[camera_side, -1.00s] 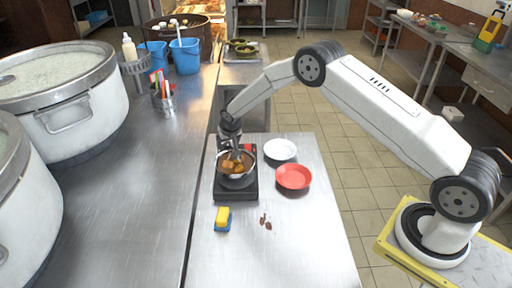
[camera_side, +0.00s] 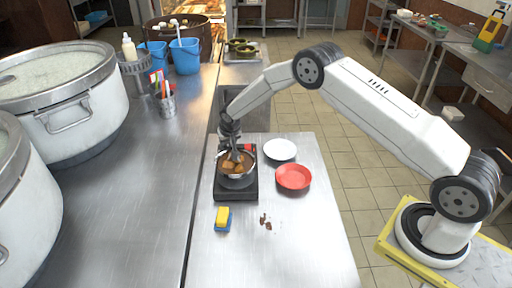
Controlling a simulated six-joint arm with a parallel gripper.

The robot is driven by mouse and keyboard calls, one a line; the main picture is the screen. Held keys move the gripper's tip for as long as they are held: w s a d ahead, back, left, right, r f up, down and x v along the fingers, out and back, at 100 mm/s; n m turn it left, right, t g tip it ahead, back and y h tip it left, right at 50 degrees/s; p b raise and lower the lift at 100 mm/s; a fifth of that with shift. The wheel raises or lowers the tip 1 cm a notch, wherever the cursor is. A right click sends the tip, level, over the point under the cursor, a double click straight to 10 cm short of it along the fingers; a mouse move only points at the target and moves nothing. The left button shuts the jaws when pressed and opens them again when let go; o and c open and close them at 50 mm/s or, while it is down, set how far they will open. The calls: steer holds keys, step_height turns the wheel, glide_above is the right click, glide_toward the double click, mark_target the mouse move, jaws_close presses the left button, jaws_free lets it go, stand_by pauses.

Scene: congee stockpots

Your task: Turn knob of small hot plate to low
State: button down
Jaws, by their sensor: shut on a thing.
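The small hot plate (camera_side: 236,190) is a black box on the near steel table. A small metal pan (camera_side: 251,171) with orange-brown food pieces (camera_side: 234,162) sits over its top. My gripper (camera_side: 233,153) reaches down at the far side of the pan. It looks shut on the pan's rim, but the fingertips are small and partly lost against the pan. The knob cannot be made out.
A white plate (camera_side: 280,149) and a red plate (camera_side: 293,177) lie right of the hot plate. Large stockpots (camera_side: 75,125) stand left. The table's near part is clear.

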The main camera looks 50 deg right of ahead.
steer(key=shift+m, duration=0.4)
steer(key=shift+m+g+h, duration=0.4)
steer(key=shift+m+h, duration=0.3)
steer(key=shift+m, duration=1)
steer(key=shift+c, duration=1.2)
jaws_free()
steer(key=shift+a+r, duration=0.1)
steer(key=v, duration=0.7)
steer(key=shift+r, duration=0.3)
